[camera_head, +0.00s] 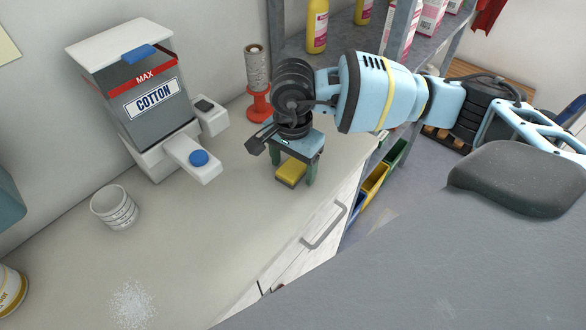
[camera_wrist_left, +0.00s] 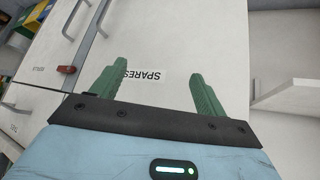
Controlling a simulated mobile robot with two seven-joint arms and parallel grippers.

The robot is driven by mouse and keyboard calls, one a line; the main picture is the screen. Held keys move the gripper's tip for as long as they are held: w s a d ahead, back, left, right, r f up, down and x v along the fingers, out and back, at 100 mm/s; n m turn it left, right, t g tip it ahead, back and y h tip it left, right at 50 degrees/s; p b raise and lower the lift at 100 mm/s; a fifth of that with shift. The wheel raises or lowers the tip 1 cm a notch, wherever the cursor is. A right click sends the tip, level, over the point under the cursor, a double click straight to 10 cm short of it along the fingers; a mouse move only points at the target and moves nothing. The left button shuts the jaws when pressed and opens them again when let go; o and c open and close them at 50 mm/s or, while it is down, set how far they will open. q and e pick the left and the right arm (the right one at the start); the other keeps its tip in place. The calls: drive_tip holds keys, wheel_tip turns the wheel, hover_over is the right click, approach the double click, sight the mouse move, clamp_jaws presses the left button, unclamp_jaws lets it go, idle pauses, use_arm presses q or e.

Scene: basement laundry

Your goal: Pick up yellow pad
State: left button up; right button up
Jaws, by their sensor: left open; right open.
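The yellow pad (camera_head: 291,173) lies on the pale countertop (camera_head: 225,235), near its front edge. My right gripper (camera_head: 294,171) is over the pad, pointing down, with its green fingers open on either side of it. Whether the fingers touch the pad cannot be told. The gripper body hides the pad's far part. My left gripper (camera_wrist_left: 152,78) is open and empty in the left wrist view, in front of a white cabinet front labelled SPARES (camera_wrist_left: 145,75). The pad is not in that view.
A grey COTTON dispenser (camera_head: 150,105) stands behind left. A red spool holder (camera_head: 259,103) stands just behind my right gripper. A white ribbed cup (camera_head: 115,208) and spilled white powder (camera_head: 132,303) are on the left. The counter's middle is clear.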

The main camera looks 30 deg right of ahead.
sight(293, 167)
drive_tip(key=c, duration=1.1)
use_arm(q)
drive_tip(key=shift+w, duration=0.1)
use_arm(e)
drive_tip(key=shift+o, duration=0.2)
drive_tip(key=shift+r, duration=0.1)
drive_tip(key=shift+r, duration=0.45)
wheel_tip(293, 167, up, 2)
drive_tip(key=shift+r, duration=0.1)
use_arm(q)
drive_tip(key=shift+s+f+b, duration=0.4)
drive_tip(key=shift+f+b, duration=0.35)
drive_tip(key=shift+f, duration=0.05)
use_arm(e)
drive_tip(key=s+a+r, duration=0.1)
drive_tip(key=s+a, duration=0.1)
drive_tip(key=s, duration=0.5)
drive_tip(key=s+a, duration=0.3)
drive_tip(key=s, duration=0.5)
drive_tip(key=shift+a+r, duration=0.25)
drive_tip(key=shift+r, duration=0.15)
use_arm(q)
drive_tip(key=shift+s, duration=0.15)
